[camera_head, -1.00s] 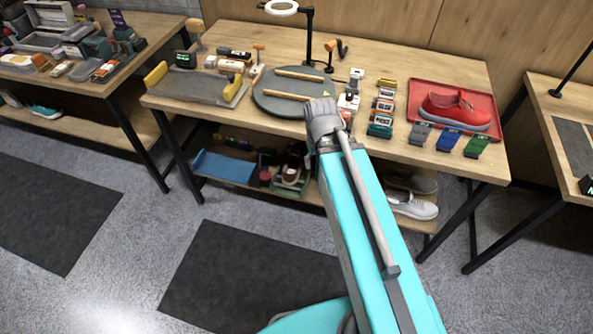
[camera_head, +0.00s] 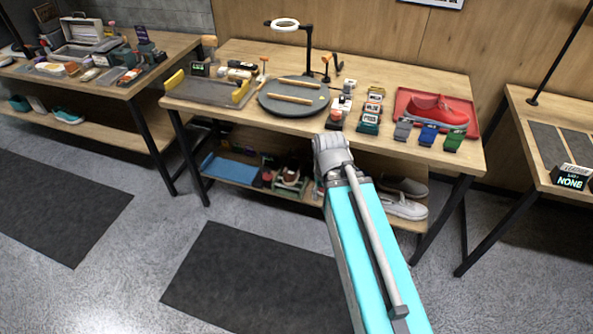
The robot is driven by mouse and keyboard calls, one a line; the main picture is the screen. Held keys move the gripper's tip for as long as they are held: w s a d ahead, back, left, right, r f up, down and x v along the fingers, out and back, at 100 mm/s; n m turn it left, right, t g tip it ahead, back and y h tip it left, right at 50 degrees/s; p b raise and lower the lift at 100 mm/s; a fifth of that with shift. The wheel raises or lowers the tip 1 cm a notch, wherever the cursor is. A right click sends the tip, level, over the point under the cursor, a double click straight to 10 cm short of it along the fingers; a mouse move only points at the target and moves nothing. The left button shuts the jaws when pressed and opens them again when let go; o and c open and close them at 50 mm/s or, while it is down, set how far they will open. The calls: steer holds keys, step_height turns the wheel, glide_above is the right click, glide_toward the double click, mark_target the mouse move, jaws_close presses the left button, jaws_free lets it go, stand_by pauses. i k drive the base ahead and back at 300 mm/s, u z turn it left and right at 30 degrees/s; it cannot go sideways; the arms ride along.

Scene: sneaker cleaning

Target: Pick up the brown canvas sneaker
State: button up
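I cannot pick out a sneaker that is clearly brown canvas. A small dark shoe-like item with a white front (camera_head: 290,178) sits on the lower shelf of the middle table, too small to identify. A red sneaker (camera_head: 438,110) lies in a red tray (camera_head: 402,97) on the right of the tabletop. Grey and white shoes (camera_head: 403,207) lie on the lower shelf, right of my arm. My turquoise arm with its grey joint rises in front of this table; my gripper does not show.
A round dark turntable (camera_head: 293,97) with two wooden bars, a grey tray (camera_head: 208,91) and several small bottles and blocks occupy the middle table (camera_head: 357,60). Other tables stand left and right.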

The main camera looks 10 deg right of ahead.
mark_target(295, 161)
steer(key=u, duration=1.85)
steer(key=i, duration=2.45)
steer(key=z, duration=0.05)
